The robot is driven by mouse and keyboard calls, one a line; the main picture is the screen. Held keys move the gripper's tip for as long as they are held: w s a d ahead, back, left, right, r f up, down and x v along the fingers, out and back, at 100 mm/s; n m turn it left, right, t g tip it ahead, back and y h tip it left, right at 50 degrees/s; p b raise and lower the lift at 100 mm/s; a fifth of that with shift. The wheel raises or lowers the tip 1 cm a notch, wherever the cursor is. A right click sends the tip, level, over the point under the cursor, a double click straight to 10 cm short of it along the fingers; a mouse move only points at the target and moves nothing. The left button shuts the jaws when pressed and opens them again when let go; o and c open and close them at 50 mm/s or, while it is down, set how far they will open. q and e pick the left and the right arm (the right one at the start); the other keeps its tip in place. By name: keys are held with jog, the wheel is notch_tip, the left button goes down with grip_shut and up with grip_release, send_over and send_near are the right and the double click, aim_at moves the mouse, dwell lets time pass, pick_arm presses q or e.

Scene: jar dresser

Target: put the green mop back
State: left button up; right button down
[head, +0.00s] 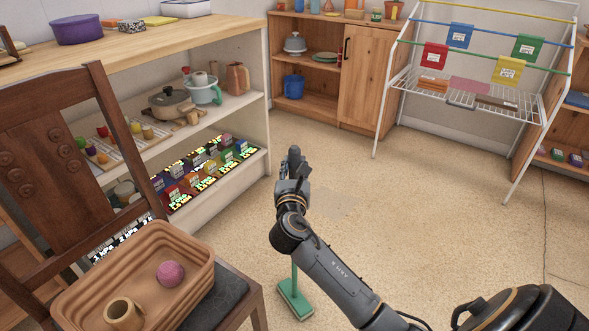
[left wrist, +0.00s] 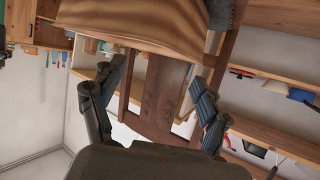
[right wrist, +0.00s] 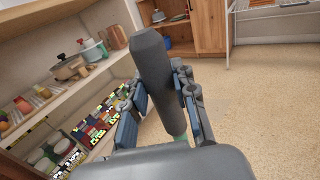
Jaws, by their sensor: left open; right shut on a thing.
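The green mop shows in the head view as a flat green mop head (head: 295,300) low over or on the floor, with a short piece of green pole above it. My arm hides much of the pole. In the right wrist view the mop's dark grey handle end (right wrist: 153,65) stands between my fingers, slightly tilted, with green below. My right gripper (head: 293,165) is shut on this handle; it also shows in the right wrist view (right wrist: 160,92). My left gripper (left wrist: 155,85) is open and empty in the left wrist view, near the chair and basket.
A wooden chair (head: 70,165) bears a brown basket (head: 190,262) at lower left. A shelf unit (head: 255,95) with pots and boxes stands left of my right gripper. A drying rack (head: 385,95) stands at the back right. The middle floor (head: 420,190) is clear.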

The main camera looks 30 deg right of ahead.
jog(key=shift+r, duration=0.1)
dwell(0.3)
jog(key=c, duration=1.1)
grip_release()
jog(key=shift+f, duration=0.2)
jog(key=shift+o, duration=0.2)
